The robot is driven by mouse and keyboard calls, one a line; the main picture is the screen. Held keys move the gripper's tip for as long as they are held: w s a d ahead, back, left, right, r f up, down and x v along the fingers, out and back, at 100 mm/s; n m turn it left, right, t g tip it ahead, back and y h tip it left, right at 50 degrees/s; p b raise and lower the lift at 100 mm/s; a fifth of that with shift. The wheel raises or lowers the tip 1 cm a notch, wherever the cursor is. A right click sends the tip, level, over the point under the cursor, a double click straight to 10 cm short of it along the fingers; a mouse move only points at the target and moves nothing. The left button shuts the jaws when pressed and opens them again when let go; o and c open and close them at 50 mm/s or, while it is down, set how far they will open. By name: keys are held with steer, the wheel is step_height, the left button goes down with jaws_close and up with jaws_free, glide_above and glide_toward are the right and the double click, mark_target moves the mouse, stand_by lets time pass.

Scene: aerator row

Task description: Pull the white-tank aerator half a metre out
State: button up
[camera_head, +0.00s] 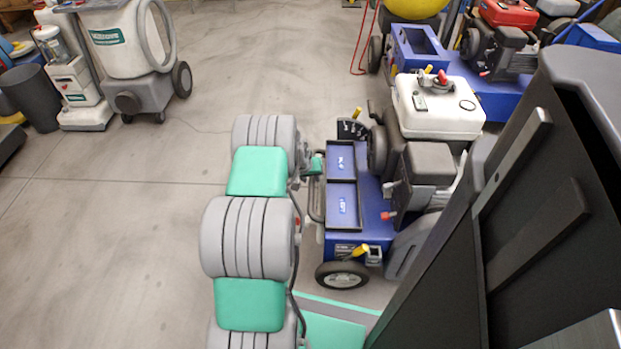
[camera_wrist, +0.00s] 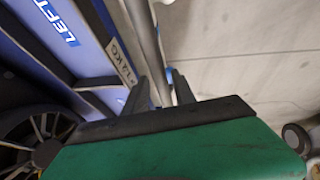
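The white-tank aerator is a blue machine with a white tank (camera_head: 438,105), right of centre in the head view. Two dark-edged blue trays with white lettering lie on its left side, and a grey bar handle (camera_head: 316,200) runs along that end. My gripper (camera_head: 314,166) is at this handle, beside the upper tray. In the wrist view my gripper's dark fingers (camera_wrist: 163,85) stand apart, with the grey bar (camera_wrist: 147,45) running between them. A narrow gap shows beside the right fingertip; firm contact is not visible.
Another blue machine with a red-topped engine (camera_head: 505,15) stands behind, near a red cord (camera_head: 362,45). A grey-and-white cleaning machine (camera_head: 135,50) and a dark bin (camera_head: 30,97) stand at the far left. The concrete floor left of the aerator is clear.

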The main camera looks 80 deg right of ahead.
jaws_close()
stand_by(1.1)
